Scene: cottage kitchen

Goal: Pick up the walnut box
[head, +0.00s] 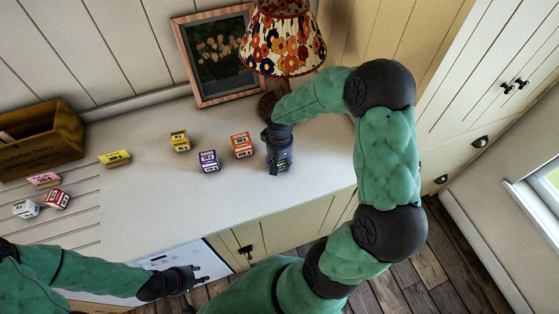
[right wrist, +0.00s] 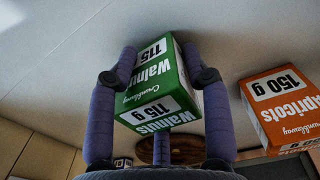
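The walnut box (right wrist: 160,88) is green and white, lettered Walnuts 115 g, in the right wrist view. It lies between the fingers of my right gripper (right wrist: 160,62), with a finger along each side; whether they press on it is unclear. In the head view my right gripper (head: 279,158) points down at the counter, right of the apricots box, and I cannot make out the walnut box there.
On the counter (head: 150,205), the orange apricots box (head: 242,145) stands closest to my right gripper, with purple (head: 208,160) and yellow (head: 180,141) boxes further left. A lamp (head: 283,45) and picture frame (head: 183,48) stand behind. A wooden crate (head: 40,145) and several small boxes are at left.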

